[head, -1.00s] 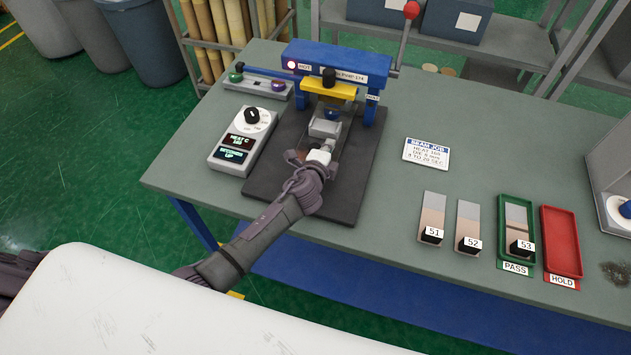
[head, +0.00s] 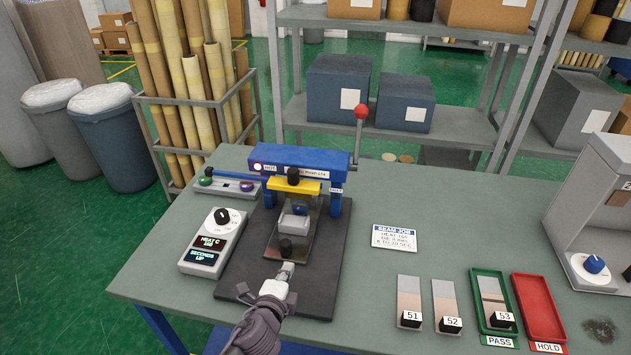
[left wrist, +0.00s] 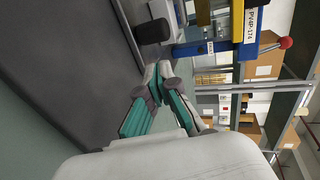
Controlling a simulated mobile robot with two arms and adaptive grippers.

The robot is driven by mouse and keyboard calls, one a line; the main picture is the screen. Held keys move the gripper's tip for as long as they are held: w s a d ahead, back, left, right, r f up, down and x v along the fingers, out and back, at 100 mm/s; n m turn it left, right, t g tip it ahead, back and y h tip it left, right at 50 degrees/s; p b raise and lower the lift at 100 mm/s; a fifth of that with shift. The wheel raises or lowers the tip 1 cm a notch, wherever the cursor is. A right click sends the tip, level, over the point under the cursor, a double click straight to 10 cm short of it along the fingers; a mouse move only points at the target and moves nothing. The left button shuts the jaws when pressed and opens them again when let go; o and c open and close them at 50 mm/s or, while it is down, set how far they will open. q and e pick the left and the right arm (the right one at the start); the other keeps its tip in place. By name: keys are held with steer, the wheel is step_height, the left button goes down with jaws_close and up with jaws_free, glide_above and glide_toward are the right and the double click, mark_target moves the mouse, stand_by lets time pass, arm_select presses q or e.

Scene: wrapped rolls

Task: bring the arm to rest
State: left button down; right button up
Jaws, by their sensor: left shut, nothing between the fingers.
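My left gripper (head: 286,272) is at the front of the heat press in the head view, its arm coming up from the bottom edge. It is shut and empty. The left wrist view shows its fingers (left wrist: 158,75) with the tips together, close to a dark knob (left wrist: 153,32). The press (head: 300,165) has a blue frame, a yellow bar and a lever with a red ball. A clear plate with a dark knob (head: 286,248) lies in front, just beyond my fingertips; I cannot tell whether they touch. My right gripper is in neither view.
A control box (head: 213,241) stands left of the press. Samples 51 (head: 409,295) and 52 (head: 447,300), a green PASS tray (head: 474,283) holding sample 53 and a red HOLD tray (head: 517,286) lie at right.

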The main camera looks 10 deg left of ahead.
arm_select(q)
steer(key=shift+a, duration=0.1)
steer(key=s+a+n+g, duration=0.3)
steer(key=s+n+g, duration=0.4)
steer(key=s, duration=0.8)
steer(key=s+a+n+g, duration=0.2)
steer(key=s+n+g, duration=0.2)
steer(key=s+n, duration=0.8)
step_height(320, 180, down, 27)
steer(key=s+m+g+b, duration=0.1)
steer(key=s+m+b, duration=0.1)
steer(key=m, duration=0.1)
steer(key=s+a+f+g+b, duration=0.1)
steer(key=s+a+f+b, duration=0.1)
steer(key=s+f, duration=1.5)
step_height(320, 180, down, 3)
steer(key=shift+s+a+f+g+y, duration=0.2)
steer(key=shift+s+a+g+y, duration=0.15)
steer(key=shift+a, duration=0.3)
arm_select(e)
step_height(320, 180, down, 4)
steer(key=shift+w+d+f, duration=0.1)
